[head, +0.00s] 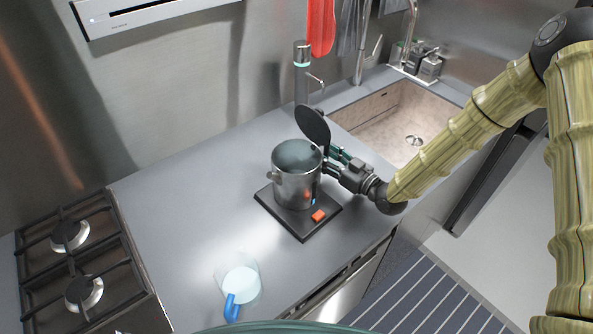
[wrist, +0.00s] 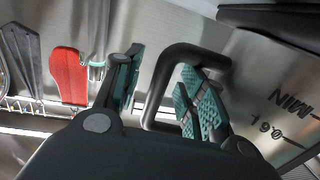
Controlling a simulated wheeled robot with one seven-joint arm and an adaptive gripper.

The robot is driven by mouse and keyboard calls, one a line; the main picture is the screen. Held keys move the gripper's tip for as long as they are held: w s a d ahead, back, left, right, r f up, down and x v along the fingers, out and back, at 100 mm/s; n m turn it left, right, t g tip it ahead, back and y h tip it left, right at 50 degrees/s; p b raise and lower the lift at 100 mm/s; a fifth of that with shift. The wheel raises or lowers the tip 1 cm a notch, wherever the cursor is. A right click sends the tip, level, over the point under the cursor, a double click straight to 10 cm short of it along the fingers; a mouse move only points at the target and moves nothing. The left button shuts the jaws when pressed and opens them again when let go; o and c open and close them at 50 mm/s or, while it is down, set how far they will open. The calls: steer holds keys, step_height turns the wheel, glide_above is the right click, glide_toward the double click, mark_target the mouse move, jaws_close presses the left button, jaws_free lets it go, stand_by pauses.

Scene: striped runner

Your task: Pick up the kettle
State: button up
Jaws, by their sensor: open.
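The kettle (head: 292,186) is a steel cylinder with its black lid (head: 313,125) raised open. It stands upright on a dark square base (head: 290,225) with an orange switch. My gripper (head: 335,161) is at the kettle's right side, reaching in from the right. In the wrist view the kettle's steel wall (wrist: 275,75) with its printed markings is at the right, and its black handle (wrist: 154,95) loops out from it. My gripper (wrist: 163,68) is open, with one finger on each side of the handle's outer bar. Whether either pad touches the handle is unclear.
A clear jug (head: 243,283) with a blue handle stands at the counter's front. A gas hob (head: 75,262) is at the left. A sink (head: 385,122) lies behind my arm, with a dark dispenser-like cylinder (head: 302,78) near the wall. The counter left of the kettle is clear.

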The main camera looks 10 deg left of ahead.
steer(key=shift+w+a, duration=0.2)
steer(key=shift+a, duration=0.05)
jaws_close()
steer(key=shift+r, duration=0.25)
